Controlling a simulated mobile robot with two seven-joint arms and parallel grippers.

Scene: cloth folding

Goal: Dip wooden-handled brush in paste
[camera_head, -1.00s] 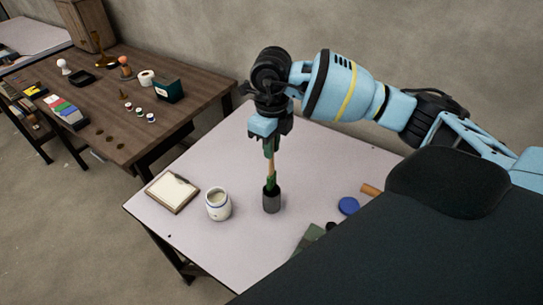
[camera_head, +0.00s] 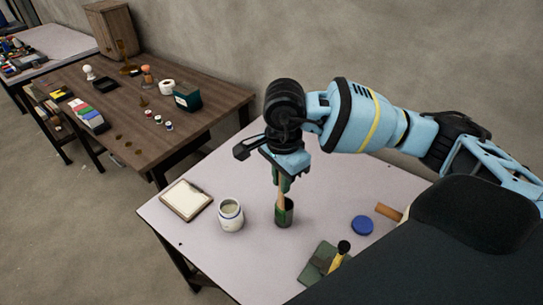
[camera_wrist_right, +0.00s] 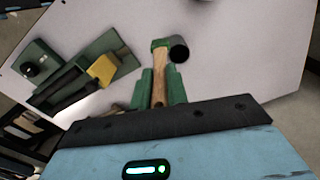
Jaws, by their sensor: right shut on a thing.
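My right gripper (camera_head: 283,181) is shut on the wooden handle of a brush (camera_head: 281,202), which hangs nearly upright, tilted slightly. The brush's green lower end overlaps the dark cup (camera_head: 290,213) in the head view; I cannot tell whether it is inside or in front. In the right wrist view, the brush handle (camera_wrist_right: 159,84) lies between green fingers, and its green end is beside the dark cup (camera_wrist_right: 180,50). A white jar (camera_head: 230,218) with pale paste at its open top stands left of the brush. My left gripper is not in view.
A framed pale pad (camera_head: 187,200) lies left of the jar on the light table (camera_head: 225,265). A blue disc (camera_head: 362,225), a wooden cylinder (camera_head: 388,212) and a green block with a yellow-handled tool (camera_head: 320,263) lie on the right. A brown workbench (camera_head: 130,105) stands behind, left.

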